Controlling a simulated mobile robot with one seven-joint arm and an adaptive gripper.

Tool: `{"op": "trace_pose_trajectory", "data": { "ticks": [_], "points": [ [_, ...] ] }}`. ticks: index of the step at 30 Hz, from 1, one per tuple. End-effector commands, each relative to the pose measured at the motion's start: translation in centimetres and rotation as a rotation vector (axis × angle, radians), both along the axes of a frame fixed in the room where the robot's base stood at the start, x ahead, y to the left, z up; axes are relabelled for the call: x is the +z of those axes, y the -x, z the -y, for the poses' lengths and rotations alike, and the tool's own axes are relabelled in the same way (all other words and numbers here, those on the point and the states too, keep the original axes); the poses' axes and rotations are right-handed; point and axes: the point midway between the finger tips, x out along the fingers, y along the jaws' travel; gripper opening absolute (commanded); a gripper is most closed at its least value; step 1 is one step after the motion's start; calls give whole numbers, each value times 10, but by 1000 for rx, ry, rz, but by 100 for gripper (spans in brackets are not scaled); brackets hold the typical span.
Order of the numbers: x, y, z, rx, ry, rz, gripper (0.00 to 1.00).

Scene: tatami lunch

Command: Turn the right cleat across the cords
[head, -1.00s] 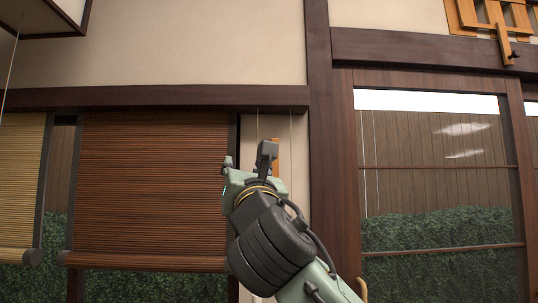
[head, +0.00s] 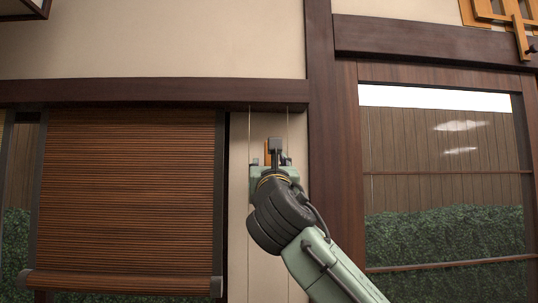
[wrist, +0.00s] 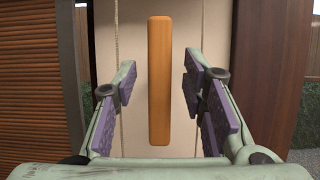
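The right cleat is an upright orange wooden bar (wrist: 159,80) on the pale wall strip, in the middle of the wrist view. Two thin cords run down beside it, the left cord (wrist: 117,40) and the right cord (wrist: 203,30). The bar stands parallel to the cords, between them. My gripper (wrist: 160,95) is open, with one purple-padded finger on each side of the bar and visible gaps to it. In the head view my gripper (head: 272,160) is in front of the wall strip and hides most of the cleat (head: 267,150).
A brown slatted blind (head: 130,190) hangs to the left of the wall strip. A dark wooden post (head: 325,120) stands close on the right, beside a glazed door (head: 440,190). A dark beam (head: 150,92) runs above.

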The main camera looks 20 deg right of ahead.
Motion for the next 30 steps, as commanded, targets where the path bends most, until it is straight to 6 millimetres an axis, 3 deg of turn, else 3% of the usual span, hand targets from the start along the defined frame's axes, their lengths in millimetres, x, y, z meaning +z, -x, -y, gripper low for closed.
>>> {"op": "trace_pose_trajectory", "data": {
  "ticks": [6,15,30],
  "points": [
    [8,-17,5,0,0,0,38],
    [7,-18,5,1,2,1,38],
    [7,-18,5,0,0,1,4]
  ]
}}
